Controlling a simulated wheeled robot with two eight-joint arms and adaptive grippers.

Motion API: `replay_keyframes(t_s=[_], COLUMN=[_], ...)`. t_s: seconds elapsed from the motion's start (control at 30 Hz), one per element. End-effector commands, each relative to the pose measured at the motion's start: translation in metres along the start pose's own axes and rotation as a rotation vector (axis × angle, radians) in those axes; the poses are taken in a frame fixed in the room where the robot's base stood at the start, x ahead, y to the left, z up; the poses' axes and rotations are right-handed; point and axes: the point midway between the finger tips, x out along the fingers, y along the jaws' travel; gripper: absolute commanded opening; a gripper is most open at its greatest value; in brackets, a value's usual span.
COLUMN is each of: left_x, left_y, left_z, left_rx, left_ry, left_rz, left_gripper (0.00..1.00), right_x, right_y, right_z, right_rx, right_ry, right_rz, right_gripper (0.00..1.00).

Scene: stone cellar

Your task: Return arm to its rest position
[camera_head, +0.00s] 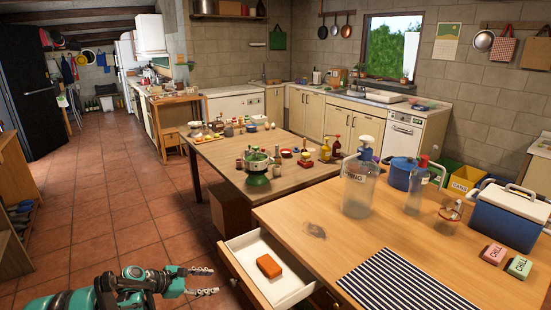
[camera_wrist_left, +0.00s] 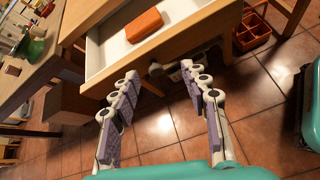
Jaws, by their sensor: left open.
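My left gripper (camera_head: 205,281) comes in from the bottom left of the head view. It is open and empty, over the tiled floor just left of an open drawer (camera_head: 238,247). In the left wrist view its two fingers (camera_wrist_left: 166,112) are spread apart, with the drawer front beyond them. An orange-brown block (camera_head: 269,266) lies in the white inside of the drawer, and it also shows in the left wrist view (camera_wrist_left: 144,25). The gripper does not touch the block. My right gripper is in neither view.
The wooden table (camera_head: 315,215) with the drawer holds a striped mat (camera_head: 405,283), a large clear pump bottle (camera_head: 360,185), a blue cooler (camera_head: 508,215) and two small blocks. Another table (camera_head: 215,153) with many small items stands behind. The floor at left (camera_head: 110,205) is clear.

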Motion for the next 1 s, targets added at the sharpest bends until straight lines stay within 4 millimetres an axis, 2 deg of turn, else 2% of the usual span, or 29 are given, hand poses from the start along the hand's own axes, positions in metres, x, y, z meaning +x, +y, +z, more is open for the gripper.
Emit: replay_keyframes(t_s=[0.03, 0.2, 0.43, 0.63, 0.8, 1.0], left_x=[-0.006, -0.03, -0.071, -0.109, -0.138, -0.156], left_y=[-0.011, -0.048, -0.114, -0.175, -0.22, -0.248], left_z=[0.021, 0.066, 0.105, 0.116, 0.11, 0.098], left_rx=[0.09, 0.42, 0.892, 1.321, 1.672, 1.947], left_ry=[0.044, 0.196, 0.38, 0.519, 0.618, 0.689], left_rz=[-0.012, -0.055, -0.156, -0.279, -0.402, -0.511], left_gripper=[0.46, 0.46, 0.46, 0.46, 0.46, 0.46], right_x=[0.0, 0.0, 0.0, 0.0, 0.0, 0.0], right_y=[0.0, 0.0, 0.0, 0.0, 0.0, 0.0], right_z=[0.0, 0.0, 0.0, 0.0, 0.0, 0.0], right_rx=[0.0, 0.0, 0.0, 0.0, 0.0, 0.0], right_ry=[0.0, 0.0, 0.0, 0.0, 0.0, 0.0], right_rz=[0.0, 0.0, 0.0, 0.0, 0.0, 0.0], right_gripper=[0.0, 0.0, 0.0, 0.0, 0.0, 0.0])
